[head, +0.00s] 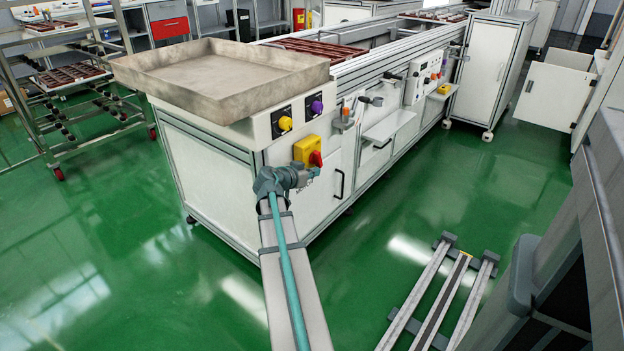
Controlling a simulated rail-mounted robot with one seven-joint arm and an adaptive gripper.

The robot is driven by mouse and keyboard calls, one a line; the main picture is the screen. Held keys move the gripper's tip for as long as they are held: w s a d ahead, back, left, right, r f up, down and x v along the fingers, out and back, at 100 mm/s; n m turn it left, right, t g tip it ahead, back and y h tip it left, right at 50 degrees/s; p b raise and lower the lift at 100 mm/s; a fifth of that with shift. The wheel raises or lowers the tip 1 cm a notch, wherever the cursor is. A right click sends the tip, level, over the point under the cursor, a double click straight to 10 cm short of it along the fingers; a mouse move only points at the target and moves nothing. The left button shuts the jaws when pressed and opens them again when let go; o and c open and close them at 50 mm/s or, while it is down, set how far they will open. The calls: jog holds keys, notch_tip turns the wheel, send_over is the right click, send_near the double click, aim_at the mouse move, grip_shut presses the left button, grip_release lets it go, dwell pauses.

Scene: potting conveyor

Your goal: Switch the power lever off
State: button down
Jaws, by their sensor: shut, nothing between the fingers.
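The power lever (316,158) is a red handle on a yellow switch box (304,148) on the end panel of the white conveyor cabinet. Its exact angle is too small to tell. My arm reaches up from the bottom of the head view to the panel. My gripper (311,173) is shut and empty, just below the red lever. Whether the fingers touch the lever cannot be told from this view. The wrist hides part of the panel below the switch box.
Yellow (285,123) and purple (317,106) knobs sit above the switch box. A metal tray (222,75) overhangs the cabinet top. A black door handle (339,184) and small shelf (389,127) stick out to the right. Green floor (180,270) is open at left.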

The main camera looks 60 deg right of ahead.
jog(key=shift+d, duration=0.1)
dwell(0.3)
jog(key=shift+r, duration=0.75)
jog(key=w+a+f, duration=0.1)
jog(key=a+f, duration=0.7)
jog(key=a, duration=0.3)
jog(key=shift+a, duration=0.25)
jog(key=shift+w+f, duration=0.1)
